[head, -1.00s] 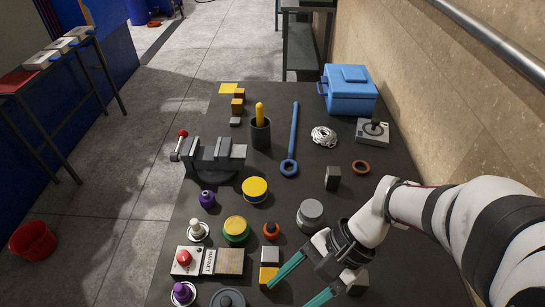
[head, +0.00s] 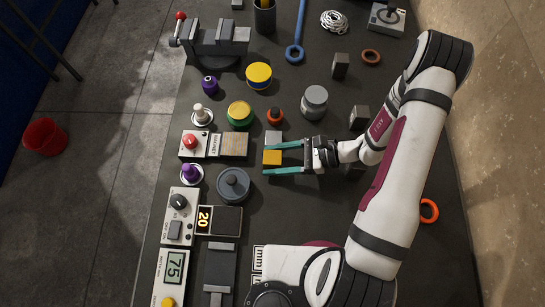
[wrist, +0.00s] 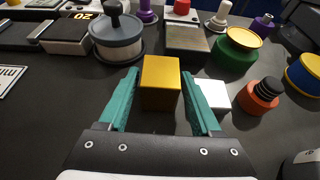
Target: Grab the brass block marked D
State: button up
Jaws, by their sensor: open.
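A brass-coloured block (head: 272,158) stands on the dark table in the head view. It also shows in the wrist view (wrist: 160,77), upright, with a plain golden top; I cannot make out a letter on it. My gripper (head: 282,157) is open, its two teal fingers pointing left with the block between their tips. In the wrist view my gripper (wrist: 163,95) has one finger on each side of the block, with a small gap visible on the right.
A grey block (head: 273,137) stands close beside the brass one, just outside one finger. A grey lidded pot (head: 233,184) is to the left.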

jog(key=shift+a+f, duration=0.1)
jog(key=shift+a, duration=0.2)
grip_shut()
dwell(0.4)
